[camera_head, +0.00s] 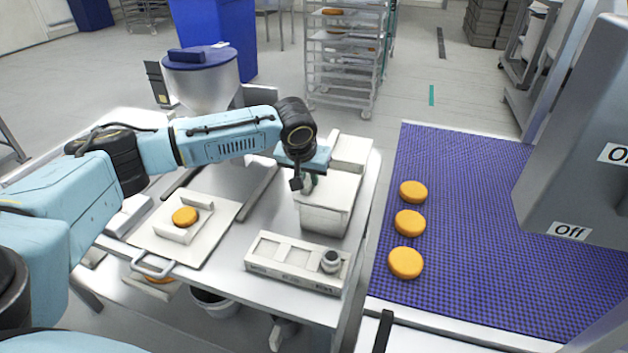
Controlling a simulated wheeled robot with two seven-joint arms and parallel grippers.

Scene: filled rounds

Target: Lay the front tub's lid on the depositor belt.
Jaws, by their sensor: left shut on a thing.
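The front tub (322,220) is a white box on the grey table, with its pale lid (338,189) on or just above its top; I cannot tell if there is a gap. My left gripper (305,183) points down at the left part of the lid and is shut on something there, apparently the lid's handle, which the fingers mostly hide. The depositor's steel hopper (203,90) with a blue rim stands behind my left arm. A wide blue belt (480,230) lies at the right; I cannot tell if it is the depositor's. My right gripper is not in view.
A second white tub (351,152) stands behind the front one. A pale panel (298,265) with a small round fitting is in front. A white board (215,235) carries an orange round (185,217). Three orange rounds (409,223) lie along the blue belt's left side; its middle is clear.

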